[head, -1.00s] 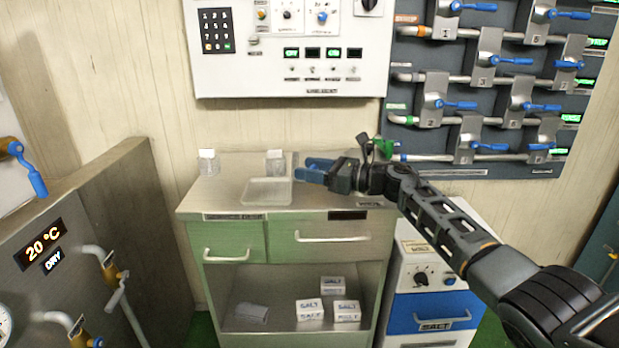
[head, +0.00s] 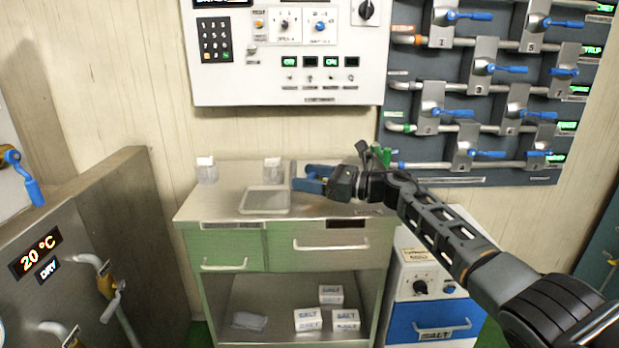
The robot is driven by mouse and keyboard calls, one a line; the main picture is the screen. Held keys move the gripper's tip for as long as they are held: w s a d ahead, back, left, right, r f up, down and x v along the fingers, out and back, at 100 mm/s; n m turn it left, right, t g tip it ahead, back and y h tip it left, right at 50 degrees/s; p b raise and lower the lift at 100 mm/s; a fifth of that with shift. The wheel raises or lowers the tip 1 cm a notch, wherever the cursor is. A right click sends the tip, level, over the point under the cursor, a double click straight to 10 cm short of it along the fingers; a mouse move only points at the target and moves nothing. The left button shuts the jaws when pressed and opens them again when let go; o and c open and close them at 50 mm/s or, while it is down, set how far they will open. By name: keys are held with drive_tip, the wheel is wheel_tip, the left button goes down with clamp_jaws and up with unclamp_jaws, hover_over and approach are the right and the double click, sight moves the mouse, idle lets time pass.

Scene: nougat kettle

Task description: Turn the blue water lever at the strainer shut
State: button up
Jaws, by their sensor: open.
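A blue lever (head: 26,180) on a brass valve is at the far left edge, above a steel panel; it points down to the right. Several other blue levers, among them one at the top (head: 468,15), sit on the pipe board at the upper right, mostly lying sideways. I cannot make out a strainer, so I cannot tell which lever belongs to it. My gripper (head: 303,178) has blue fingers, is open and empty, and points left over the steel counter. It is well to the right of the left-edge lever and touches no lever.
The green cabinet's steel counter (head: 330,205) bears a shallow tray (head: 265,201) and two small clear containers (head: 206,170). Salt boxes (head: 308,320) lie on its shelf. A steel panel (head: 120,200) reading 20 °C and DRY stands at left. A white control box (head: 225,85) hangs above.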

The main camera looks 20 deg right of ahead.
drive_tip(key=v, duration=0.7)
drive_tip(key=shift+s+d, duration=0.2)
